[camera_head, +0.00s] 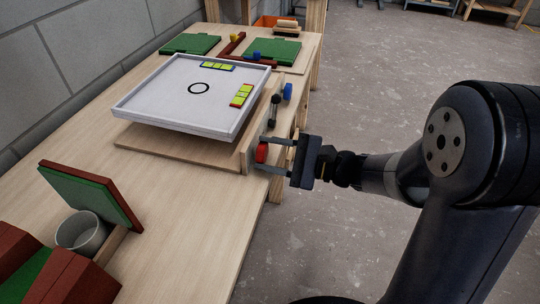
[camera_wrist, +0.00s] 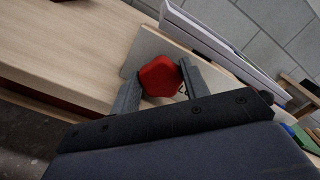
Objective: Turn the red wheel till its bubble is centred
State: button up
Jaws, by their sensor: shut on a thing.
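The red wheel (camera_head: 262,153) sits on the front edge board below the white tilting tray. My gripper (camera_head: 268,154) has its two fingers on either side of the wheel and is shut on it. In the wrist view the red wheel (camera_wrist: 160,77) shows between the fingertips. A red-edged yellow-green level vial (camera_head: 241,95) lies on the tray's right side. Its bubble is too small to make out. A blue-edged vial (camera_head: 218,66) lies at the tray's back.
The white tray (camera_head: 160,117) has a black ring drawn on it and stands over a wooden base. A blue wheel (camera_head: 287,91) and a black knob (camera_head: 274,98) are farther along the same edge. Green panels (camera_head: 272,51) lie behind; a grey cup (camera_head: 82,232) stands front left.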

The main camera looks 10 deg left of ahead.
dwell(0.3)
jog(key=o, duration=1)
jog(key=shift+f, duration=0.1)
jog(key=shift+s, duration=0.1)
